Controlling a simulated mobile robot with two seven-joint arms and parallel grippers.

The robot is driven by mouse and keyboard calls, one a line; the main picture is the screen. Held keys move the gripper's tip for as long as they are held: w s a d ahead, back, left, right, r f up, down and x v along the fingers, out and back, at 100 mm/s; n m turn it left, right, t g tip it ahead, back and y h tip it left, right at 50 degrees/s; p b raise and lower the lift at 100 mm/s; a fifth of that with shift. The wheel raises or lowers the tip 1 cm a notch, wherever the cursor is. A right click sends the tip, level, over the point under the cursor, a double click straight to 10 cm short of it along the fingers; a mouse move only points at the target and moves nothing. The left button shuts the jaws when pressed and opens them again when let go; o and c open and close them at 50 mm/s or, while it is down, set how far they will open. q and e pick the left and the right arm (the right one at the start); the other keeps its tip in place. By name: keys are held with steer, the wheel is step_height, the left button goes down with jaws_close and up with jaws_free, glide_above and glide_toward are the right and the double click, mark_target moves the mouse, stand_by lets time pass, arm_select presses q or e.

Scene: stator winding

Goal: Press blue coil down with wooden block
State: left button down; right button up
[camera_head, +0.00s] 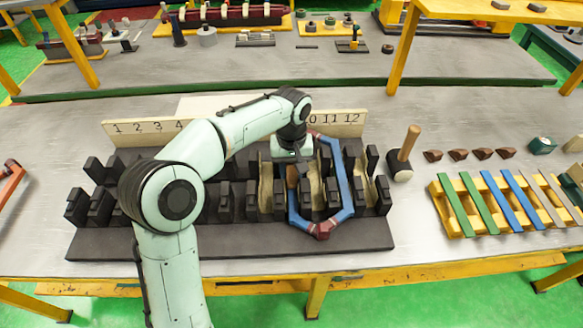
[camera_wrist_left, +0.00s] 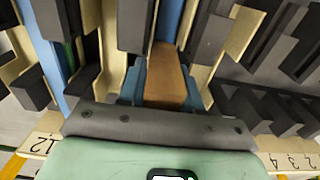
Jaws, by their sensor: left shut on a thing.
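The blue coil (camera_head: 343,190), with dark red ends, lies around the black slotted stator block (camera_head: 230,240), towards its right end. One blue side runs down among the black teeth below my left gripper; the other side is farther right. My left gripper (camera_head: 292,168) points down over the slots, shut on the wooden block (camera_head: 292,180). In the left wrist view the brown wooden block (camera_wrist_left: 167,80) sits between the blue-grey fingertips (camera_wrist_left: 165,92), in line with a strip of the blue coil (camera_wrist_left: 168,20). I cannot tell whether block and coil touch. My right gripper is not in view.
A numbered board (camera_head: 135,132) stands behind the stator. Cream liners (camera_head: 265,190) line some slots. A mallet (camera_head: 404,155) and several brown wedges (camera_head: 457,154) lie to the right. A yellow rack (camera_head: 455,224) holds coloured strips. Bare table lies in front of the rack.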

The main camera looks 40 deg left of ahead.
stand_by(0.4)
arm_select(q)
step_height(320, 180, up, 6)
steer(key=p, duration=0.4)
steer(key=shift+r+p, duration=0.2)
steer(key=shift+p, duration=0.1)
steer(key=shift+r+p, duration=1.55)
steer(key=shift+r, duration=1.1)
steer(key=shift+w+f, duration=0.1)
steer(key=shift+f, duration=0.05)
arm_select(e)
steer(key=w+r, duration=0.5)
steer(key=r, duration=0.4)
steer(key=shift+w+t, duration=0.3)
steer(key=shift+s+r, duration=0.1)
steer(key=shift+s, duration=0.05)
